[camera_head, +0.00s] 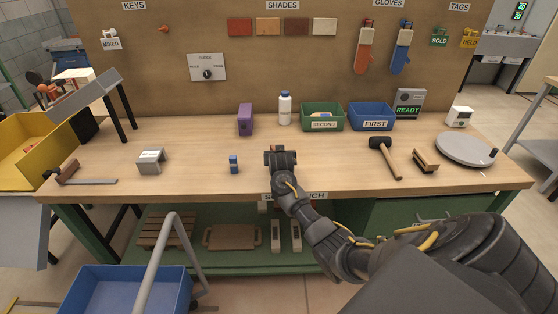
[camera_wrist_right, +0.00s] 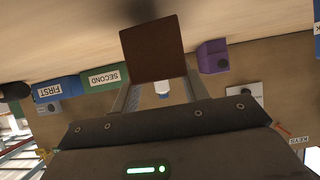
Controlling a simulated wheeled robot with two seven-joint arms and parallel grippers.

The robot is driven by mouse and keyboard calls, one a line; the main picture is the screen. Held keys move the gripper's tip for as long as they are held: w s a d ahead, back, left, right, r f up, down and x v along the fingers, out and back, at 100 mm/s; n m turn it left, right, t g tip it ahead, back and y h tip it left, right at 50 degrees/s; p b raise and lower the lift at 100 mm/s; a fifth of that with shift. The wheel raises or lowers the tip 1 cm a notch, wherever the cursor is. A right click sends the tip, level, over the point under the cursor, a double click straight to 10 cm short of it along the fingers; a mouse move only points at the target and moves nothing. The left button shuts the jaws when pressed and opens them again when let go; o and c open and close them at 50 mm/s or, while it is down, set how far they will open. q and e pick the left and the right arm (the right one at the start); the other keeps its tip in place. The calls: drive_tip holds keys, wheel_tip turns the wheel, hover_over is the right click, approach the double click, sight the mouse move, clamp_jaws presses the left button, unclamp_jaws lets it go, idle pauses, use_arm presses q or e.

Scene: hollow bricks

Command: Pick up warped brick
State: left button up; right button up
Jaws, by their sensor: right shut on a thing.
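My right gripper (camera_head: 281,158) is over the front middle of the workbench, its arm coming in from the lower right. In the right wrist view, the gripper is shut on a dark reddish-brown brick (camera_wrist_right: 152,48), whose flat square end faces the camera. The fingers sit on either side of it. I cannot tell from this end whether the brick is warped. In the head view the gripper hides most of the brick, and I cannot tell whether it touches the bench. My left gripper is not in view.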

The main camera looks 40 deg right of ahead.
drive_tip(key=w+a+r, duration=0.3)
drive_tip(key=a+r, duration=0.8)
drive_tip(key=a, duration=0.2)
drive_tip(key=shift+w+a, duration=0.15)
drive_tip(key=shift+a, duration=0.2)
